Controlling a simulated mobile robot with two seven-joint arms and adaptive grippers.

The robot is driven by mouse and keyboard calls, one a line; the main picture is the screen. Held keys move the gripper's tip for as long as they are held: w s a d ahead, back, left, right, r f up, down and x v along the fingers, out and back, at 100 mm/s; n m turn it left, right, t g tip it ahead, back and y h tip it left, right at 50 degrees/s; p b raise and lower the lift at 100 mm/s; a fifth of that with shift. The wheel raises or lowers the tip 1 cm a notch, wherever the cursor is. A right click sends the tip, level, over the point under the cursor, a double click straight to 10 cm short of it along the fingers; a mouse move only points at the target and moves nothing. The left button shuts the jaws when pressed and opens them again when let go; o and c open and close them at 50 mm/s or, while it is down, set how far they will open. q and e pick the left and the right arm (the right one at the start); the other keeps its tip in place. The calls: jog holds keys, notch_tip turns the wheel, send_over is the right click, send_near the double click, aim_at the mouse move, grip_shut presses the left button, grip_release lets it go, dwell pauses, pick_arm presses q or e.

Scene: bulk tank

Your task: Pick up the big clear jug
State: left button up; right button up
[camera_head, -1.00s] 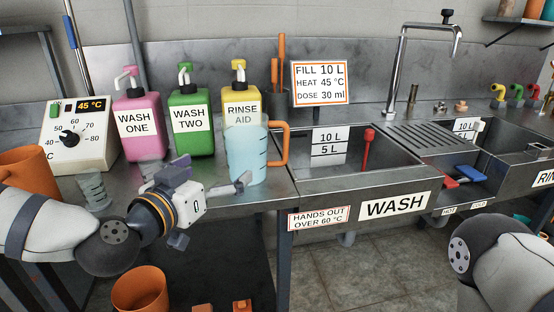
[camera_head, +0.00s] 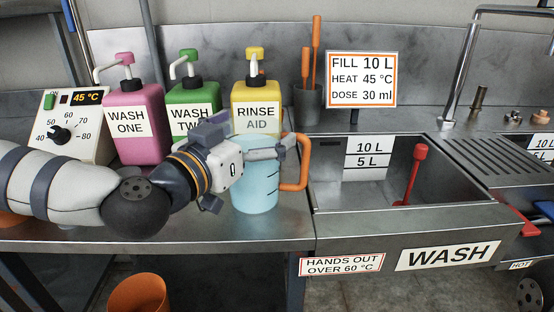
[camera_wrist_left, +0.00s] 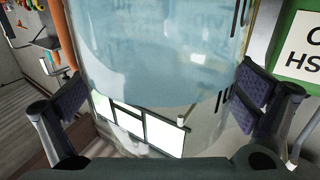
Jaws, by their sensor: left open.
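The big clear jug (camera_head: 256,186) stands on the steel counter left of the wash basin. It looks light blue, has dark level marks and an orange handle (camera_head: 298,164) on its right. My left gripper (camera_head: 262,146) is at the jug's upper part in the head view and covers some of it. In the left wrist view the jug (camera_wrist_left: 160,60) fills the space ahead, and the open fingers (camera_wrist_left: 165,105) stand to either side, with a visible gap at the right finger. The right gripper is not in view.
Pink (camera_head: 132,110), green (camera_head: 188,98) and yellow (camera_head: 255,102) pump bottles stand close behind my left arm. The wash basin (camera_head: 400,208) with a red-handled tool (camera_head: 414,170) is to the right. A temperature box (camera_head: 72,130) is at the left.

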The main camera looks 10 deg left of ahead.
pick_arm(q)
jog(key=shift+r, duration=0.1)
jog(key=shift+s+a+r, duration=0.1)
jog(key=shift+s+r, duration=0.05)
jog(key=shift+s, duration=0.2)
jog(key=shift+c, duration=0.2)
jog(key=c, duration=1.8)
jog(key=shift+c, duration=0.5)
jog(key=shift+r, duration=0.15)
